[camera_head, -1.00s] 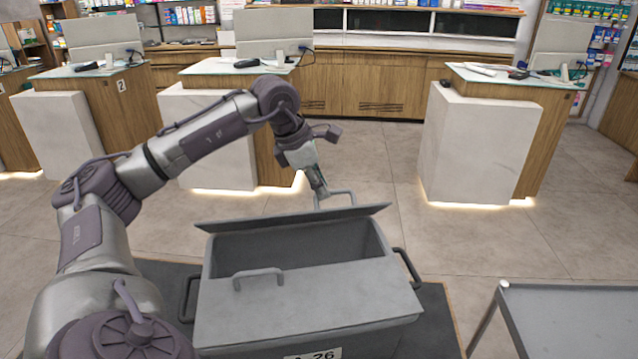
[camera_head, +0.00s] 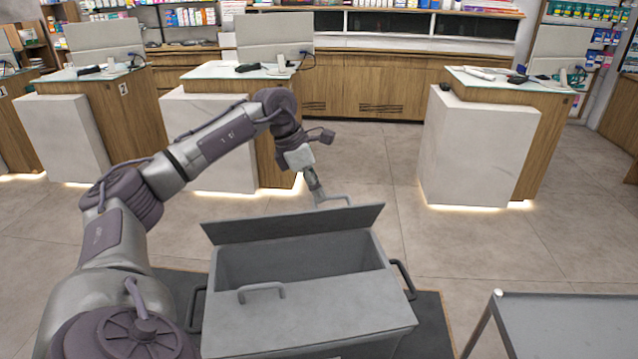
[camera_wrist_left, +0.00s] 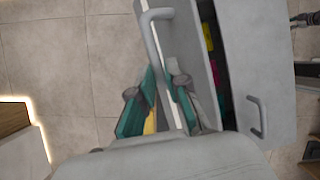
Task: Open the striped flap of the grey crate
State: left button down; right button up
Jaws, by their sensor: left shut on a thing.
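The grey crate (camera_head: 305,330) stands low in front of me. Its far flap (camera_head: 290,224) is raised and tilted, with its inner face toward me; no stripes show on that face. Its near flap (camera_head: 345,315) lies shut, with a handle on top. My left gripper (camera_head: 318,195) is behind the raised flap's upper edge, shut on that flap's bar handle (camera_head: 337,200). In the left wrist view the handle (camera_wrist_left: 150,38) runs down between the two fingers of my left gripper (camera_wrist_left: 166,92). Some yellow shows beside one finger. My right gripper is not in view.
The crate rests on a dark surface (camera_head: 435,325). A grey metal table (camera_head: 565,325) stands at the right. White and wood counters (camera_head: 475,150) stand beyond, with open tiled floor between. Coloured items (camera_wrist_left: 209,38) show inside the crate in the left wrist view.

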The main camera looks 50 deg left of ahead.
pick_arm(q)
jog(key=w+a+f+p, duration=0.3)
jog(key=w+a+f, duration=0.1)
jog(key=a, duration=0.5)
jog(key=shift+w+a+f+g, duration=0.15)
jog(key=shift+w+f+g, duration=0.2)
jog(key=shift+w, duration=0.55)
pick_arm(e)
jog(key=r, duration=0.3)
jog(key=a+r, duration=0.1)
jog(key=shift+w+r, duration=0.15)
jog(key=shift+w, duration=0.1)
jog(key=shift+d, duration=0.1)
pick_arm(q)
jog(key=c, duration=1.6)
grip_release()
jog(key=o, duration=0.4)
jog(key=shift+w, duration=0.25)
jog(key=shift+a, duration=0.1)
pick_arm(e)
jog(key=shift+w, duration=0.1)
pick_arm(q)
jog(key=shift+a+r, duration=0.1)
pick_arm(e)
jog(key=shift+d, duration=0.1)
